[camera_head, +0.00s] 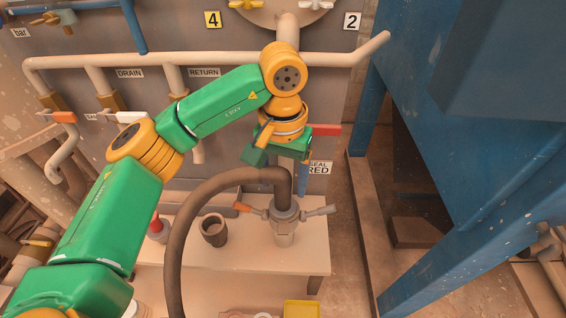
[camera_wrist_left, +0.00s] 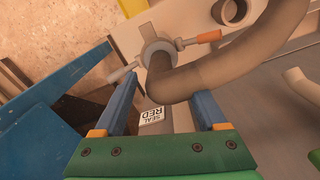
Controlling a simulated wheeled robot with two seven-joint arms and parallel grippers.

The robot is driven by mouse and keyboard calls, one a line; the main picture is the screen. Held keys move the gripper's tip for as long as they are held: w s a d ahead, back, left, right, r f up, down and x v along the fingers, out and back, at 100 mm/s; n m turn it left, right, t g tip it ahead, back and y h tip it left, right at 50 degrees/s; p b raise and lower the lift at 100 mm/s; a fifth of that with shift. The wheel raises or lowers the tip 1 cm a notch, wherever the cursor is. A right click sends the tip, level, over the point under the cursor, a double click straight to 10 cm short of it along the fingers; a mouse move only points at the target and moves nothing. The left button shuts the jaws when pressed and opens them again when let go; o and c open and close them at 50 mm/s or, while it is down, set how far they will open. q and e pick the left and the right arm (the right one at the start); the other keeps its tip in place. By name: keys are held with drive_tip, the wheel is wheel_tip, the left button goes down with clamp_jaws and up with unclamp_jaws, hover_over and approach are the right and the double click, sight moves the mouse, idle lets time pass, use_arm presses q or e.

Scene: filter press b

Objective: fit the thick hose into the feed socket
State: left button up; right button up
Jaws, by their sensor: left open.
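The thick hose (camera_head: 190,225) is brown-grey and arches up from the bottom of the head view, then bends down at the feed socket (camera_head: 284,225). Its end meets the top of the socket and appears to sit in its mouth; the depth cannot be told. In the wrist view the hose (camera_wrist_left: 225,68) runs to the socket (camera_wrist_left: 159,47), which has a lever out on each side. My left gripper (camera_head: 284,166) is open just above the hose's bend. In the wrist view its blue fingers (camera_wrist_left: 166,90) are apart, with the hose showing beyond them. My right gripper is not in view.
Pale pipes (camera_head: 225,59) cross the panel behind. A blue frame (camera_head: 475,215) stands on the right.

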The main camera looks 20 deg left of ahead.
use_arm(q)
wheel_tip(320, 180, up, 8)
drive_tip(key=shift+f+p, duration=0.25)
drive_tip(key=shift+p, duration=0.5)
